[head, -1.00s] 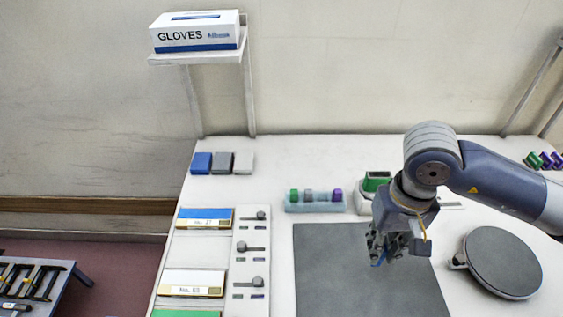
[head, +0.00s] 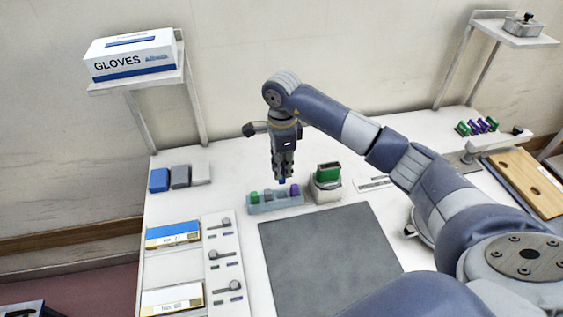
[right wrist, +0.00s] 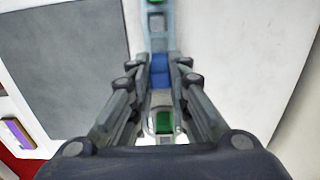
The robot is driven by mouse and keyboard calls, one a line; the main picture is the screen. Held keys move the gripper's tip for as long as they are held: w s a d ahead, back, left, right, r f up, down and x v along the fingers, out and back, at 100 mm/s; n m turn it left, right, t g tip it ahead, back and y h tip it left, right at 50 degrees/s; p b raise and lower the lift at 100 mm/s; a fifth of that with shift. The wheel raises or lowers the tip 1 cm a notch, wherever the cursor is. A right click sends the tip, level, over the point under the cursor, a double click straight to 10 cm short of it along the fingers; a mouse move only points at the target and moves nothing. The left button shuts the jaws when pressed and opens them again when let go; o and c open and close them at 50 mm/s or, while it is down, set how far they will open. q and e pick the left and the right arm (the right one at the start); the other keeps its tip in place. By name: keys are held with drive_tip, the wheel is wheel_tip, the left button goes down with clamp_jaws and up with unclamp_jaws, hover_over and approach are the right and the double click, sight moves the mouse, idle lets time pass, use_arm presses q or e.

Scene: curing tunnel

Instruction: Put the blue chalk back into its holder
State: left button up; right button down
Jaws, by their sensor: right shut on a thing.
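The light blue chalk holder (head: 262,209) stands on the white table behind the grey mat. My right gripper (head: 282,175) points down just above the holder and is shut on the blue chalk (head: 282,181). Only a small blue end shows below the fingers in the head view. In the right wrist view the blue chalk (right wrist: 160,74) sits between the fingers, over the holder (right wrist: 157,43). I cannot tell whether it touches the holder. My left gripper is out of view.
A white block with a green top (head: 326,173) stands close to the right of the holder. The grey mat (head: 330,255) lies in front. Blue and grey blocks (head: 180,177) are at the left. A gloves box (head: 130,55) sits on a shelf. My right arm crosses the table's right side.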

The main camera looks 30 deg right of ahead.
sight(282, 183)
drive_tip(key=shift+a+f+b, duration=0.1)
drive_tip(key=shift+f+b, duration=0.35)
drive_tip(key=shift+f, duration=0.4)
drive_tip(key=shift+f+b, duration=0.8)
drive_tip(key=shift+f, duration=0.8)
drive_tip(key=shift+b, duration=0.35)
drive_tip(key=shift+f, duration=0.15)
drive_tip(key=shift+f+b, duration=0.95)
drive_tip(key=shift+b, duration=0.05)
drive_tip(key=c, duration=1.4)
unclamp_jaws()
drive_tip(key=shift+c, duration=0.2)
